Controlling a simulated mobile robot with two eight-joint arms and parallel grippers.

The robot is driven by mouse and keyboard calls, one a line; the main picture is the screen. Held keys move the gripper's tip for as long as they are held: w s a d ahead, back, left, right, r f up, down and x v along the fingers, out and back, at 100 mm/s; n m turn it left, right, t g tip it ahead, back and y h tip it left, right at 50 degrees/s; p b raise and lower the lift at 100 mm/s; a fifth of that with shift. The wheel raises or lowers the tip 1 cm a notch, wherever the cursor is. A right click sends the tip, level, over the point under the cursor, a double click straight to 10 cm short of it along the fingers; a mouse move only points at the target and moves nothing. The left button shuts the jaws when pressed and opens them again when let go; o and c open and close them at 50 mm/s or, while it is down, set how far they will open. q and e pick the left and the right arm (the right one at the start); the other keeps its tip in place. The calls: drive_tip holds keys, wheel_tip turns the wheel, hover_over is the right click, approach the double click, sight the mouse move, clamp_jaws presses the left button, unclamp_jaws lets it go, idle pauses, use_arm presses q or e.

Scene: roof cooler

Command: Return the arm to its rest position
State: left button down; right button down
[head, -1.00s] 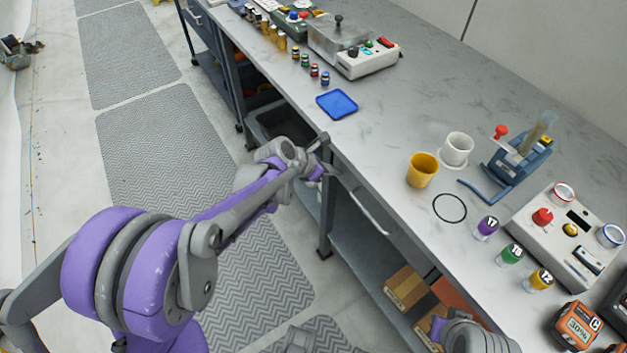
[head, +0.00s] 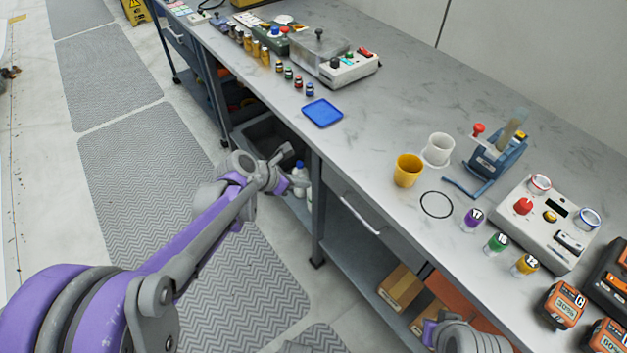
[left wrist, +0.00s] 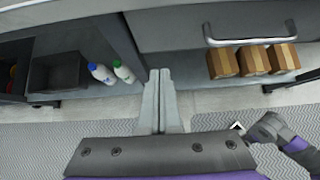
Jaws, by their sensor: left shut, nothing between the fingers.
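My left arm reaches in from the left in the head view, purple and grey. Its gripper (head: 286,166) hangs in front of the workbench, below the level of the top and beside the open lower shelf. In the left wrist view the gripper (left wrist: 160,88) is shut, its two fingers together and nothing between them. Part of my right arm (head: 465,338) shows at the bottom of the head view, beside the bench; its fingers are not visible.
The grey bench top (head: 400,110) carries a blue tray (head: 322,113), a yellow cup (head: 408,171), a white cup (head: 438,150) and several devices. A drawer handle (head: 361,214) sticks out from the front. Bottles (left wrist: 103,75) and cardboard boxes (left wrist: 253,60) sit below. The matted aisle (head: 130,150) is clear.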

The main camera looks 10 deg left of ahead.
use_arm(q)
drive_tip(key=s+r+m+y+p, duration=0.2)
drive_tip(key=s+r+m+p, duration=0.2)
drive_tip(key=s+m, duration=0.4)
drive_tip(key=s+r+m+g+y+p, duration=0.1)
drive_tip(key=s+r+m+p, duration=0.3)
drive_tip(key=s+m, duration=0.4)
drive_tip(key=s+r+m+y+p, duration=0.2)
drive_tip(key=s+r+m+p, duration=0.2)
drive_tip(key=s+m, duration=0.4)
drive_tip(key=m, duration=0.4)
drive_tip(key=shift+s+a+r+g+y+p, duration=0.15)
drive_tip(key=shift+a+r+g+y+p, duration=0.15)
drive_tip(key=shift+a, duration=0.1)
